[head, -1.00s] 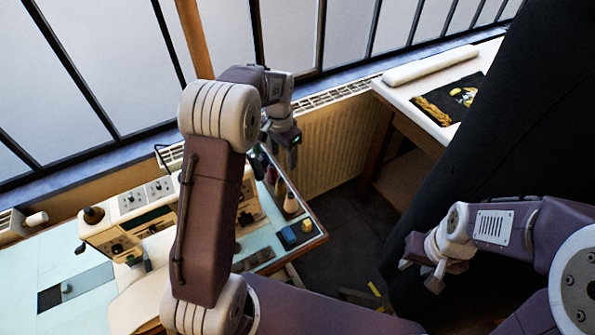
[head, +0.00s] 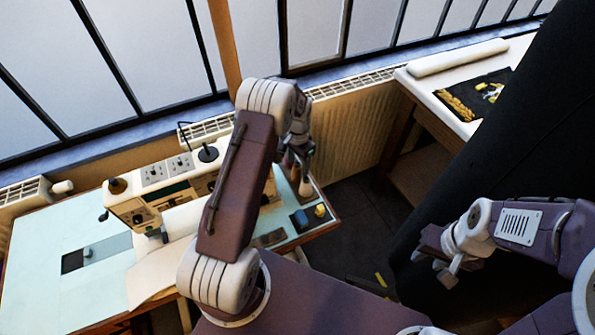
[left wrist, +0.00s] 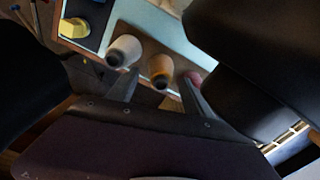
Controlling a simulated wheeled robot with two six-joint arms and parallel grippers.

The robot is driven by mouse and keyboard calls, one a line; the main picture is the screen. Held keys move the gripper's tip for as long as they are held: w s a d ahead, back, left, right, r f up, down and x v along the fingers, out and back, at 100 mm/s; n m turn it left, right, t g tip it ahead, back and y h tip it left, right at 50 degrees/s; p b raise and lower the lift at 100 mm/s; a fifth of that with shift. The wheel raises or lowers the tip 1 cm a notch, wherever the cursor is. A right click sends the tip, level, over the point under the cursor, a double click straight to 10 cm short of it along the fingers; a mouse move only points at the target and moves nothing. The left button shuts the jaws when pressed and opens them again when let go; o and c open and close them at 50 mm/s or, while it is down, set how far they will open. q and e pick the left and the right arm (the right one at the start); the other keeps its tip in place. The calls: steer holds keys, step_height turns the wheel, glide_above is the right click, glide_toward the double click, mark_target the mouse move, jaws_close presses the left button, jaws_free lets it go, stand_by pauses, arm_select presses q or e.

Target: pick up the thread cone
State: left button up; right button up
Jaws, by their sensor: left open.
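Several thread cones stand in a row near the right edge of the sewing table. In the left wrist view they are a whitish cone (left wrist: 124,50), an orange-tan cone (left wrist: 160,69) and a partly hidden pinkish one (left wrist: 195,78). In the head view, the whitish cone (head: 306,187) is nearest me, with the tan one (head: 295,173) behind it. My left gripper (head: 302,150) is over the far end of the row, partly hidden by its arm. Its fingers (left wrist: 158,86) are apart and empty, with the orange-tan cone showing between them. My right gripper (head: 438,262) hangs away at the right, its opening unclear.
A sewing machine (head: 150,200) stands left of my left arm. A blue block (head: 299,220) and a yellow piece (head: 320,210) lie near the table corner. A radiator (head: 350,130) is behind. A black drape (head: 490,130) fills the right side. A second table (head: 440,100) stands at the back.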

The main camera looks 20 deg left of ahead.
arm_select(q)
steer(key=shift+w+a+f, duration=0.1)
steer(key=shift+w+f, duration=0.1)
steer(key=shift+f, duration=0.25)
steer(key=shift+s+r, duration=0.1)
steer(key=shift+s, duration=0.05)
steer(key=c, duration=0.9)
jaws_close()
steer(key=r, duration=0.2)
steer(key=d+r, duration=0.1)
steer(key=r, duration=0.1)
steer(key=shift+d+r+b, duration=0.15)
steer(key=shift+r+b, duration=0.15)
steer(key=shift+b, duration=0.1)
steer(key=d+r, duration=0.6)
steer(key=d, duration=0.4)
steer(key=shift+s+d+r+b, duration=0.2)
steer(key=shift+d+b, duration=0.05)
steer(key=shift+b, duration=0.1)
